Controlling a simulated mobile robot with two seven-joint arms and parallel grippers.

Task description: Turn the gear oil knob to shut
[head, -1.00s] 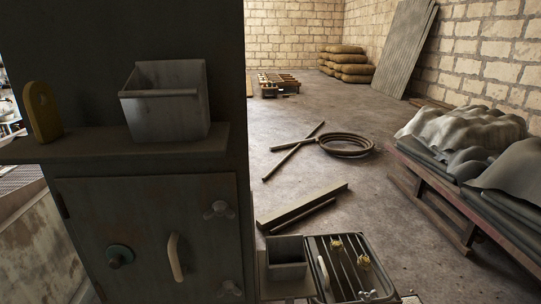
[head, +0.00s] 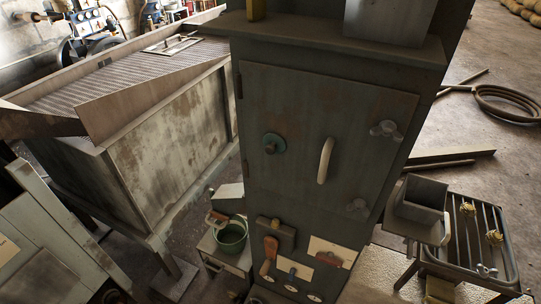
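A tall dark cabinet (head: 322,105) stands in the middle of the head view, its door closed. On the door is a round teal knob (head: 273,144) with a dark centre, left of a pale upright handle (head: 325,160). Below the door, a lower panel carries a red-brown handle (head: 269,249), a reddish piece on a pale plate (head: 333,253), and small round fittings with pale faces (head: 292,287) near the bottom edge. No label is readable, so I cannot tell which part is the gear oil knob or how it is set. Neither gripper is in view.
A rusty metal tank with a ribbed top (head: 165,130) stands to the left. A green bucket (head: 231,236) sits on a low stand left of the panel. A grey bin (head: 420,203) and a barred rack (head: 478,240) stand to the right.

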